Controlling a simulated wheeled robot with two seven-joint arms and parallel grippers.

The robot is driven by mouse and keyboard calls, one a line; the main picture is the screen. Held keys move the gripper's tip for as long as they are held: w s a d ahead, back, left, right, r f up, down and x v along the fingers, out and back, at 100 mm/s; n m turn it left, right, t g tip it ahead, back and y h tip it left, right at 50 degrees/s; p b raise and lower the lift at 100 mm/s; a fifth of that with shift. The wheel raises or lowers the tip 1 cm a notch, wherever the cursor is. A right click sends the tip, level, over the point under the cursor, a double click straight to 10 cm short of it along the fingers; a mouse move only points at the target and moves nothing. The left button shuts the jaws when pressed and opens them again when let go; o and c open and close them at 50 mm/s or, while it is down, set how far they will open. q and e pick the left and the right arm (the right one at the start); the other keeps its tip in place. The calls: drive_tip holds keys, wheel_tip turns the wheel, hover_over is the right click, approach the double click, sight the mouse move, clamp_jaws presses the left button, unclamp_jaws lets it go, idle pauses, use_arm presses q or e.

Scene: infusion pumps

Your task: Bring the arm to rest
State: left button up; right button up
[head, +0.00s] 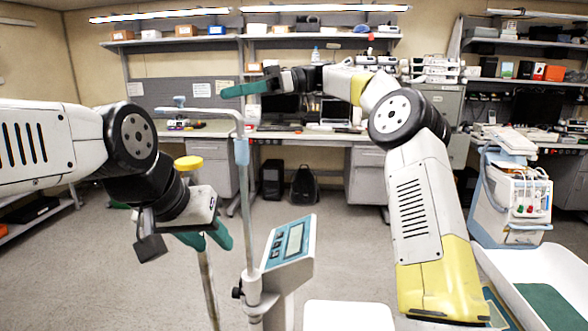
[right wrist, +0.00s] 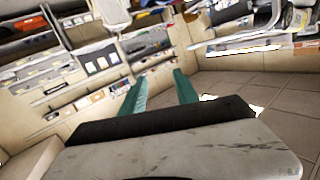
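My right arm rises from the lower right and bends left at the top. Its gripper (head: 245,89) points left at shelf height; only one teal finger shows clearly there. In the right wrist view the right gripper (right wrist: 160,88) has its two teal fingers well apart with nothing between them.
A yellow-capped post (head: 188,162) stands behind my left gripper. A white tray (head: 497,262) with a green mat is at lower right. A medical cart (head: 515,200) stands behind it. Benches line the back.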

drive_tip(key=s+d+f+m+t+h, duration=0.3)
drive_tip(key=s+f+m+t+h, duration=0.25)
drive_tip(key=s+m, duration=0.3)
drive_tip(key=s+d+f+m+t+h, duration=0.3)
drive_tip(key=s+d+f+m, duration=0.3)
drive_tip(key=d, duration=0.6)
drive_tip(key=s+d+f+m+t+h, duration=0.4)
drive_tip(key=s+d+f+m+t, duration=0.1)
drive_tip(key=s+d+f, duration=0.5)
drive_tip(key=s+d+m, duration=0.1)
drive_tip(key=s+d, duration=0.1)
drive_tip(key=d, duration=0.1)
drive_tip(key=shift+s+f+m, duration=0.15)
drive_tip(key=shift+f+m, duration=0.05)
drive_tip(key=shift+m, duration=0.15)
